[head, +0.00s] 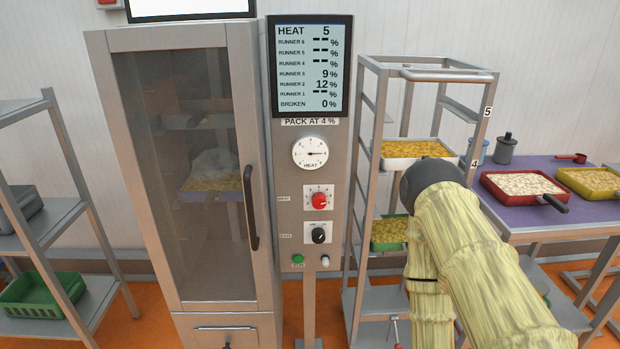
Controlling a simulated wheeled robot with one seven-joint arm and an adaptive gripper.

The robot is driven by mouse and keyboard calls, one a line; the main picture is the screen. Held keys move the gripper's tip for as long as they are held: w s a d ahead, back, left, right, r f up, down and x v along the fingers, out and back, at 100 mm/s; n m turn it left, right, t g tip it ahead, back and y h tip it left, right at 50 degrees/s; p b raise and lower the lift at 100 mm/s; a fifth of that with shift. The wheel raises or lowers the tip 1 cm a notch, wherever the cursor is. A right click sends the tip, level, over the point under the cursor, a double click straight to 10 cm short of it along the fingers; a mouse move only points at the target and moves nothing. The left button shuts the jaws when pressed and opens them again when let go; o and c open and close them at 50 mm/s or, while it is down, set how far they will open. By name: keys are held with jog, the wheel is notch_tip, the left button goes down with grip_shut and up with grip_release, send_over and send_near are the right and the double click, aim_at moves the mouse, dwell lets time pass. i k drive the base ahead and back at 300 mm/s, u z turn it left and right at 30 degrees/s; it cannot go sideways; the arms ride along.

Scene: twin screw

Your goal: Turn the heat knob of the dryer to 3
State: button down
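The dryer's control panel (283,165) stands right of the glass-doored cabinet. The red heat knob (319,200) sits on a white plate at mid-panel; its pointer is too small to read surely. The screen (310,66) above shows HEAT 5. A round white heat dial (310,154) lies between screen and knob, its needle pointing roughly right. My arm, in a yellow sleeve, rises from the lower right and folds downward in front of the rack, right of the panel and apart from the knob. My gripper is out of the picture.
A black knob (318,236) and a green button (298,258) sit below the heat knob. The dryer door (185,170) is closed, with a black handle (250,208). A rack (367,150) with trays stands right of the panel. A purple-topped table (500,213) holds more trays.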

aim_at(319, 200)
jog(key=u, duration=1.05)
jog(key=k, duration=0.4)
